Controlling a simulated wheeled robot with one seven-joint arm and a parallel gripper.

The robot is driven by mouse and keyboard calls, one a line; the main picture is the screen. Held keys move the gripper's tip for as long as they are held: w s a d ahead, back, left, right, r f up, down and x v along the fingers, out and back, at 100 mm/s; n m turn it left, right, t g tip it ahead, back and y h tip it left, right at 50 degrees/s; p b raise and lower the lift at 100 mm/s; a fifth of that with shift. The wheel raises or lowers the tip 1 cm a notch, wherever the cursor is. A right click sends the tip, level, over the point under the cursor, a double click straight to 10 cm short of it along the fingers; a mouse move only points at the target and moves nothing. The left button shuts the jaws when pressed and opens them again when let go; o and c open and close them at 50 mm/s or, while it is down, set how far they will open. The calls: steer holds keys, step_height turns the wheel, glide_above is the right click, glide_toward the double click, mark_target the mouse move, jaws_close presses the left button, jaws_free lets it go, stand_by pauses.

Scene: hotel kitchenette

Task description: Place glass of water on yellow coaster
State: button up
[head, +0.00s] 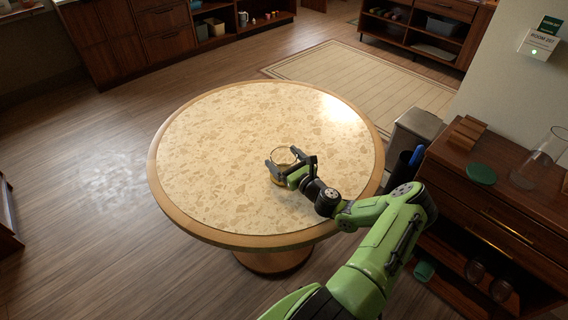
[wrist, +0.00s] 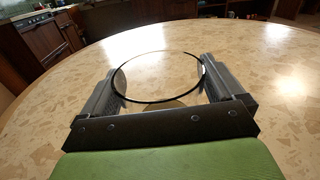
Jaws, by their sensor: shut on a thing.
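A clear glass (head: 283,155) is between the fingers of my gripper (head: 290,163), over the round stone-topped table (head: 230,125). My gripper is shut on the glass, one finger on each side. In the wrist view the round rim of the glass (wrist: 158,53) is between the two dark fingers and looks upright. A yellowish patch (head: 284,183) shows at the base of the glass, probably the yellow coaster, mostly hidden by the glass and gripper. I cannot tell whether the glass touches it. The water level cannot be made out.
The rest of the tabletop is bare. To the right, a dark wooden cabinet (head: 510,190) bears a green coaster (head: 481,173), a clear carafe (head: 540,162) and a wooden rack (head: 467,132). A grey bin (head: 418,124) stands between cabinet and table.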

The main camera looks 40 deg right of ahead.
steer(key=o, duration=0.8)
steer(key=shift+f, duration=0.15)
